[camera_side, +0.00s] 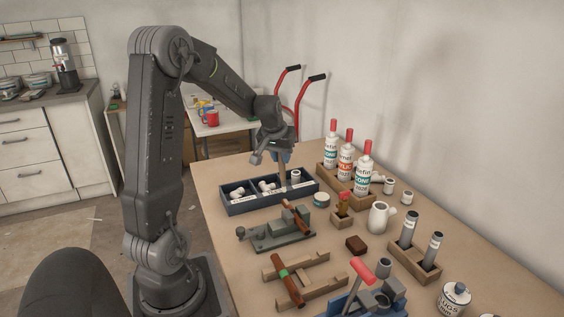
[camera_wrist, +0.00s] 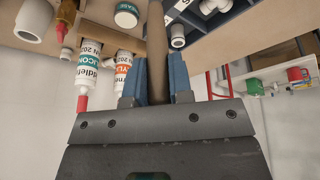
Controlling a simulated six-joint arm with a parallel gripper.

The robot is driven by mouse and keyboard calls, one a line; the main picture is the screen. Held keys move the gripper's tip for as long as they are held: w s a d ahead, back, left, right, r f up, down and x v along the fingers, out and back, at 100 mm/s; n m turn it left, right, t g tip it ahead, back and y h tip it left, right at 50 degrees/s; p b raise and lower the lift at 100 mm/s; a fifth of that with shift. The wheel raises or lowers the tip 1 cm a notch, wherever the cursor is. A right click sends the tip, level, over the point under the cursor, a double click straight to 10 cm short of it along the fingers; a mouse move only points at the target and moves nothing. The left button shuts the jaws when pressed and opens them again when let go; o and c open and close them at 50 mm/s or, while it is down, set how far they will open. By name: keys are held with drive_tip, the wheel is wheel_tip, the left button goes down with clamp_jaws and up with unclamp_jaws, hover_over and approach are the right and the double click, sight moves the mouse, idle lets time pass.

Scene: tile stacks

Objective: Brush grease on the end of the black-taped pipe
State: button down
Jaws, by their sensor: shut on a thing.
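My gripper (camera_side: 274,150) points down over the divided dark tray and is shut on a brown stick (camera_side: 283,172), perhaps the brush's handle. In the wrist view the stick (camera_wrist: 157,50) runs between the blue fingers (camera_wrist: 156,85); no bristles can be made out. The stick's lower end is at the tray, in or just above it; I cannot tell which. A brown pipe (camera_side: 302,224) lies tilted across a grey vise, apparently with a dark band. Another pipe (camera_side: 294,291) with a green band rests on wooden supports. A teal-labelled tub (camera_side: 321,199), apparently grease, stands right of the tray.
The dark tray (camera_side: 240,208) holds white fittings. The left table edge is clear.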

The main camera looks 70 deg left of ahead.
sight(284, 168)
drive_tip(key=shift+s+r, duration=0.15)
drive_tip(key=shift+r, duration=1.65)
drive_tip(key=shift+f, duration=0.1)
drive_tip(key=shift+d+f, duration=0.2)
drive_tip(key=shift+f, duration=0.7)
drive_tip(key=shift+d+f, duration=0.15)
drive_tip(key=shift+f, duration=0.7)
drive_tip(key=shift+d+f, duration=0.2)
drive_tip(key=shift+f, duration=0.7)
drive_tip(key=shift+x, duration=0.8)
drive_tip(key=shift+d, duration=0.25)
